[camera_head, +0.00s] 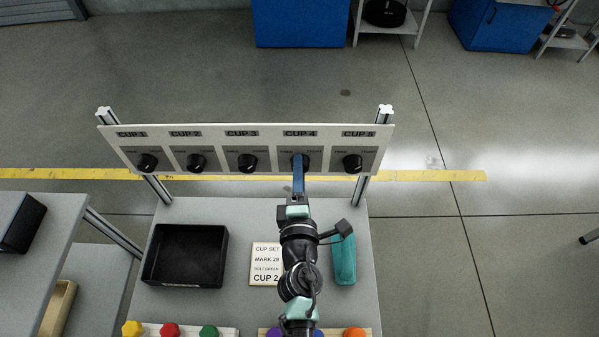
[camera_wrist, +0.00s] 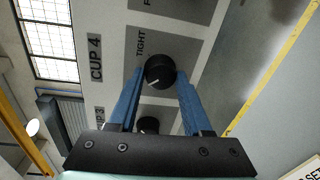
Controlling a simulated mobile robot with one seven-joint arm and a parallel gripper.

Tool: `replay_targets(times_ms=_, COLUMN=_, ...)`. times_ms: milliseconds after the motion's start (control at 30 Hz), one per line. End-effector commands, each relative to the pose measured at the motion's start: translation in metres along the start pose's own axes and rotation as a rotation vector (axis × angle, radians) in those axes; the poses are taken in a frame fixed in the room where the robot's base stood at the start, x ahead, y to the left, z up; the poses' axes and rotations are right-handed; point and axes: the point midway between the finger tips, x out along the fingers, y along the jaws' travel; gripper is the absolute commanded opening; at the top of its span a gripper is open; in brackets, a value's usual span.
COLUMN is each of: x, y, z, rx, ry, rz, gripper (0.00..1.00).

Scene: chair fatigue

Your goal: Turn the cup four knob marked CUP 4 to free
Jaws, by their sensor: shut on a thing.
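The CUP 4 knob (camera_wrist: 160,72) is a round black knob on a grey plate, fourth from the left on the white panel (camera_head: 214,149). My gripper (camera_head: 298,160) reaches the panel from the front, and its blue fingers cover most of that knob in the head view. In the wrist view my gripper (camera_wrist: 160,88) has one finger on each side of the knob and is shut on it. The knob's white pointer line slants to the lower left there, away from the word TIGHT (camera_wrist: 140,42). The FREE mark of this knob is hidden in the wrist view.
Similar knobs flank it, CUP 3 (camera_head: 247,163) and CUP 5 (camera_head: 352,164). On the bench below are a black tray (camera_head: 152,262), a card reading CUP 2 (camera_head: 265,262) and a teal case (camera_head: 344,262). Coloured knobs line the front edge.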

Motion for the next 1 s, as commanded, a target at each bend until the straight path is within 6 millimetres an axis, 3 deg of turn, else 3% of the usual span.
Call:
replay_targets(times_ms=767, x=-0.0004, y=-0.0015, z=-0.0005, rx=-0.11, ry=-0.009, rz=-0.004, gripper=0.0)
replay_targets(times_ms=800, x=-0.0004, y=-0.0015, z=-0.0005, rx=-0.11, ry=-0.009, rz=-0.004, gripper=0.51)
replay_targets(times_ms=967, x=-0.0003, y=-0.0012, z=-0.0004, rx=-0.109, ry=-0.009, rz=-0.004, gripper=0.79)
replay_targets(times_ms=1000, x=-0.0002, y=-0.001, z=-0.0004, rx=-0.109, ry=-0.009, rz=-0.004, gripper=0.79)
